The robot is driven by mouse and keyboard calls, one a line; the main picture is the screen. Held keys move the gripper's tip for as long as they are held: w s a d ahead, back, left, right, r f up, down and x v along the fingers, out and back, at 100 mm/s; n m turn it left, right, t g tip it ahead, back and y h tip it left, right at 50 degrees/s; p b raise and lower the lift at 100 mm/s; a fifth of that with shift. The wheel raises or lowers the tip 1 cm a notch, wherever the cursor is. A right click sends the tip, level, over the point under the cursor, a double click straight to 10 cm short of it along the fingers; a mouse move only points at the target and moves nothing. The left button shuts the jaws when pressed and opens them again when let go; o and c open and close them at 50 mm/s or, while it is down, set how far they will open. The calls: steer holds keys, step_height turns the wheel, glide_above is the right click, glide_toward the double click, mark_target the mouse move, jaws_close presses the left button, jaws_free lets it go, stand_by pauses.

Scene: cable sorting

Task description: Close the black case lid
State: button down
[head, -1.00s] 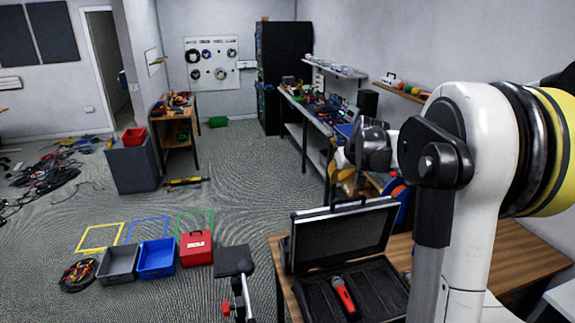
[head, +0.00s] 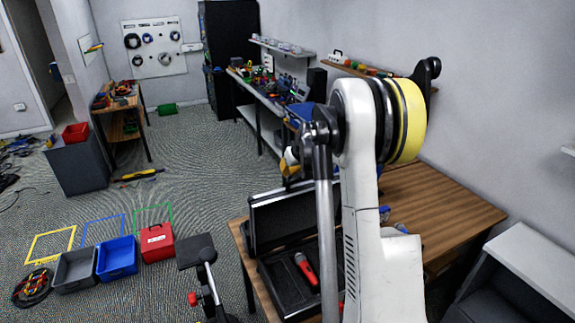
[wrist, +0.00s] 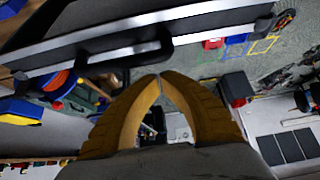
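The wooden table (head: 440,207) has bare room right of my arm. A grey bin (head: 75,270), a blue bin (head: 117,258) and a red box (head: 157,243) stand on the floor at left. A long workbench (head: 262,110) runs along the wall behind.

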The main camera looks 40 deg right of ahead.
steer(key=shift+s+a, duration=0.1)
steer(key=shift+s, duration=0.25)
steer(key=shift+f, duration=0.2)
steer(key=shift+s, duration=0.15)
